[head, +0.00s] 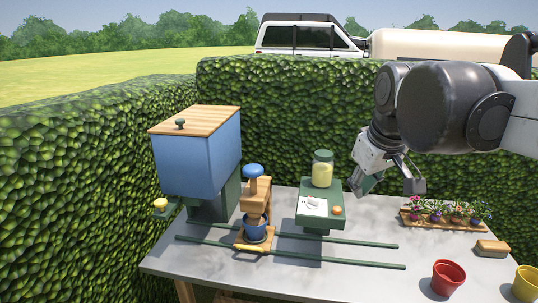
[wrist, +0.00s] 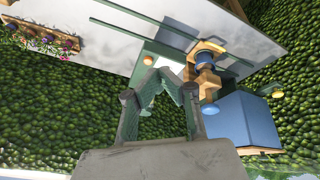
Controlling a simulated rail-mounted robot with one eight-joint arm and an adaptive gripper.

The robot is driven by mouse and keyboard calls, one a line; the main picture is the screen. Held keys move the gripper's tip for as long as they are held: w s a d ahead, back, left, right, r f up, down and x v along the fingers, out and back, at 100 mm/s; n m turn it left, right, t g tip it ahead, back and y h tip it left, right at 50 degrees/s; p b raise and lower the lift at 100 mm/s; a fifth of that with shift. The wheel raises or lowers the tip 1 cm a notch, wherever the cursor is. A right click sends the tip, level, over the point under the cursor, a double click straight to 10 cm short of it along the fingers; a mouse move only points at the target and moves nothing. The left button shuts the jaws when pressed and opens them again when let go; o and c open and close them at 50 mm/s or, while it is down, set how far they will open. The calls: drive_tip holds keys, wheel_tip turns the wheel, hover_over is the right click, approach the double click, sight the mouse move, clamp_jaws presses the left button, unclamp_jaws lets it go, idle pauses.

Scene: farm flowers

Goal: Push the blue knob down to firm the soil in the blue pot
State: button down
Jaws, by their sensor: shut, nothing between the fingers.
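The blue knob (head: 253,170) tops a wooden press (head: 258,193) on the table, left of centre in the head view. The blue pot (head: 255,233) stands upright below it on a wooden carrier. Soil shows at its rim around the press's lower end. In the wrist view, the blue knob (wrist: 211,109) and the blue pot (wrist: 205,61) are right of my fingers. My gripper (head: 388,186) is shut and empty, high above the table, well to the right of the knob. Its fingers (wrist: 158,82) also show in the wrist view.
A blue hopper (head: 202,155) stands left of the press. A green stand (head: 307,216) with a jar (head: 322,168) lies between press and gripper. Green rails (head: 345,260) cross the table. A flower tray (head: 422,222) and a red pot (head: 447,277) are at right.

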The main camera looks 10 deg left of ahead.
drive_tip(key=w+a+r+n+g+p, duration=0.1)
drive_tip(key=w+a+r+n+p, duration=0.1)
drive_tip(key=w+a+r, duration=0.4)
drive_tip(key=r+n+g+p, duration=0.1)
drive_tip(key=n+g+p, duration=0.3)
drive_tip(key=n+p, duration=0.4)
hover_over(254, 166)
drive_tip(key=shift+a+n+h+b, duration=0.1)
drive_tip(key=shift+n+h+b, duration=0.2)
drive_tip(key=shift+n, duration=0.4)
drive_tip(key=shift+f, duration=0.1)
wheel_tip(254, 166, down, 14)
drive_tip(key=shift+r+p, duration=0.1)
drive_tip(key=shift+p, duration=0.7)
